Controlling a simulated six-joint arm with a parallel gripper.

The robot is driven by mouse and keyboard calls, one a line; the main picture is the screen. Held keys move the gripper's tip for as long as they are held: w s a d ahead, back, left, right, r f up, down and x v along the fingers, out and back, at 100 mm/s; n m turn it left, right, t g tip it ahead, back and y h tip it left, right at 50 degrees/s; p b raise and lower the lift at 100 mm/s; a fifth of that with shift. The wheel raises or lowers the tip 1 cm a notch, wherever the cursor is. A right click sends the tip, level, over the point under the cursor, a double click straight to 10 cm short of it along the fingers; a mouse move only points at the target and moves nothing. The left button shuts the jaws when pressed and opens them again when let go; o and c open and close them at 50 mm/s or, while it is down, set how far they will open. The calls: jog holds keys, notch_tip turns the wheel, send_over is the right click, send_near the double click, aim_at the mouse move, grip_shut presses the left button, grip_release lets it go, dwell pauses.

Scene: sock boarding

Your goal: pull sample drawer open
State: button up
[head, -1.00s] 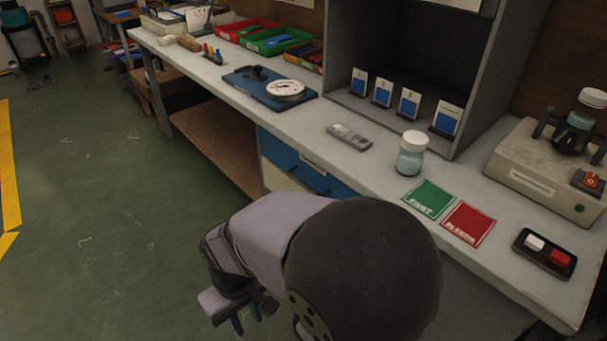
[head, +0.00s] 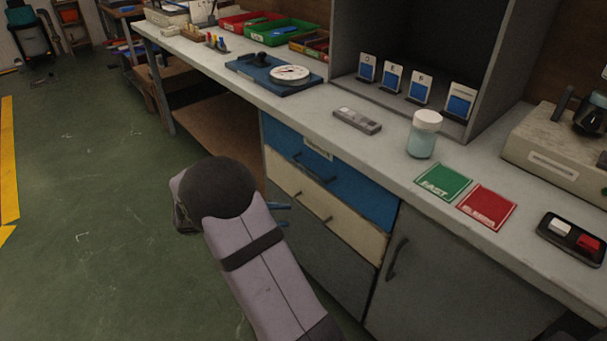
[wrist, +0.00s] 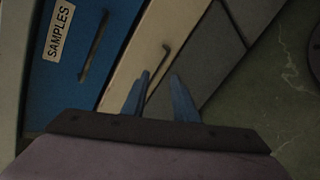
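The blue drawer (head: 358,190) is the top drawer under the bench and looks flush with the cabinet front. In the wrist view, the blue drawer (wrist: 60,95) carries a "SAMPLES" label (wrist: 59,30) and a dark bar handle (wrist: 93,48). Its handle (head: 312,168) also shows in the head view. My gripper (wrist: 161,80) is open, its two blue fingers apart, with no object seen held. It points at the cream drawer below, close to that drawer's handle (wrist: 157,66); contact cannot be told. In the head view my gripper (head: 281,207) is mostly hidden behind my wrist.
The cream drawer (head: 335,219) and a grey cabinet door (head: 440,280) sit below the bench top (head: 300,110). A jar (head: 423,135), a green card (head: 443,181) and a red card (head: 487,206) lie above.

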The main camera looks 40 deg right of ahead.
jog(key=w+d+r+m+h, duration=0.2)
jog(key=d+r+m+h, duration=0.1)
jog(key=r, duration=0.6)
jog(key=shift+w+m+t+h, duration=0.25)
jog(key=shift+m+t+h, duration=0.15)
jog(key=shift+m, duration=0.2)
jog(key=shift+d, duration=0.15)
jog(key=x, duration=0.7)
jog(key=shift+b, duration=0.4)
jog(key=shift+d, duration=0.15)
jog(key=shift+c, duration=0.5)
grip_shut()
